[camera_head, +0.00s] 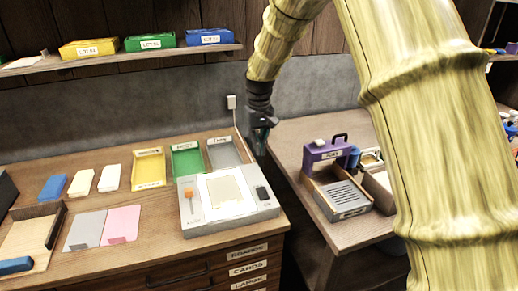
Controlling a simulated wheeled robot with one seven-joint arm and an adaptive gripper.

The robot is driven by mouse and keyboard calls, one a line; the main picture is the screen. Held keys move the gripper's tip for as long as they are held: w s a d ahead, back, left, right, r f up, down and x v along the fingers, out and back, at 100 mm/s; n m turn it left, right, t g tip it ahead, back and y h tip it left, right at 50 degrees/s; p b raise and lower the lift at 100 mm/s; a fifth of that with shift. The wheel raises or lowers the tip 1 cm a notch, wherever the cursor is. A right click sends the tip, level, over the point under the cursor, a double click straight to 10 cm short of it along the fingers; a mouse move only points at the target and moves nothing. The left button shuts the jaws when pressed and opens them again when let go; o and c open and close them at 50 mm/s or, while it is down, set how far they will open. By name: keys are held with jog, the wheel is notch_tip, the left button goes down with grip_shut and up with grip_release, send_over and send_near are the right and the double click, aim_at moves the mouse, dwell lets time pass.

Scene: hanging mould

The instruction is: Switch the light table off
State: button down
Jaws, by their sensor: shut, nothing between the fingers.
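The light table (240,220) is a grey-white box at the right front of the wooden bench. Its panel (207,184) looks bright white, with a beige sheet (226,188) lying on it. An orange knob or lever (188,193) stands on its left side, and a dark control (263,193) sits on its right side. Small labels near them are too small to read. My gripper (260,153) is shut and empty, pointing down behind the light table's right back corner, apart from it.
Yellow (149,170), green (187,161) and grey (223,153) trays lie behind the light table. A cable runs to a wall socket (231,102) near my gripper. A purple case (325,150) and slatted box (343,198) stand on the right bench, past a gap.

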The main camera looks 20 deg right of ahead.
jog(key=shift+r, duration=0.25)
notch_tip(320, 180, up, 14)
jog(key=s+p, duration=0.1)
jog(key=s, duration=0.1)
jog(key=shift+f, duration=0.15)
dwell(0.7)
jog(key=shift+s+d, duration=0.1)
jog(key=shift+f, duration=0.1)
